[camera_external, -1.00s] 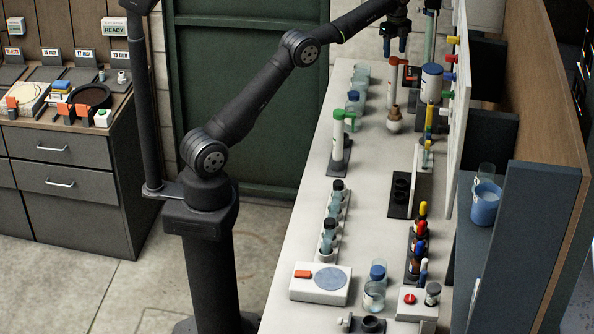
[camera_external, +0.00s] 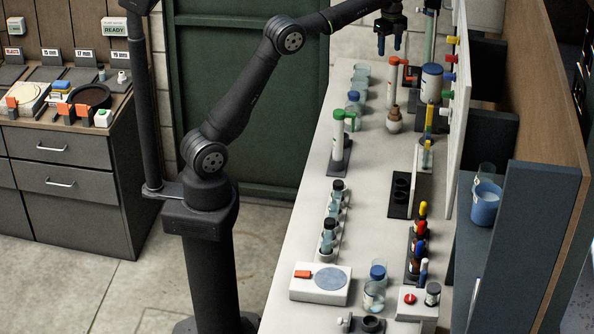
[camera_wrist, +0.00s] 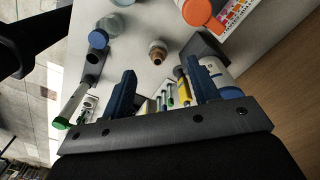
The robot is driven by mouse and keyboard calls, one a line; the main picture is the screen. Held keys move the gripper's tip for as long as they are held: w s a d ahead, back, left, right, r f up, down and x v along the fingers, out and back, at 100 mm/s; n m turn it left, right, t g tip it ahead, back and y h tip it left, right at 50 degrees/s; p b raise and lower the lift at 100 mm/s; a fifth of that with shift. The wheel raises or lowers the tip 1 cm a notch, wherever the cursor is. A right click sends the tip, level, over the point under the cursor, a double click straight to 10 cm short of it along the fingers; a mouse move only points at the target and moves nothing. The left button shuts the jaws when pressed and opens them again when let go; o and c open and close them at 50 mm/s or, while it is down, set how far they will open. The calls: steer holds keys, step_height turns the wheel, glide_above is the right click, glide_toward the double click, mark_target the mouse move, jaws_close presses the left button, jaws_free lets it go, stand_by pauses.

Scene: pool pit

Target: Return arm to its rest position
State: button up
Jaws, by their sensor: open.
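My gripper (camera_external: 389,44) is at the top of the external view, over the far end of the white bench, with its two blue fingers pointing down. It also shows in the wrist view (camera_wrist: 160,92), where the fingers stand apart with nothing held between them. My arm reaches up from its base and across to the right, with its elbow raised. The far part of the arm is cut off by the top edge of the external view.
A dark drawer cabinet (camera_external: 68,208) stands left. A tall panel (camera_external: 520,240) borders the bench at right.

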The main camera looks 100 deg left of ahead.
steer(key=s+d+f, duration=0.1)
steer(key=s+d, duration=0.5)
steer(key=d, duration=0.3)
steer(key=s+d+f, duration=0.1)
steer(key=s+d, duration=0.5)
steer(key=d, duration=0.3)
step_height(320, 180, down, 6)
steer(key=d, duration=0.1)
steer(key=shift+s+f, duration=0.15)
steer(key=shift+s, duration=0.1)
step_height(320, 180, up, 6)
steer(key=w+a+r, duration=0.2)
steer(key=w+a, duration=0.5)
steer(key=a, duration=0.2)
steer(key=shift+r, duration=0.35)
steer(key=shift+d, duration=0.2)
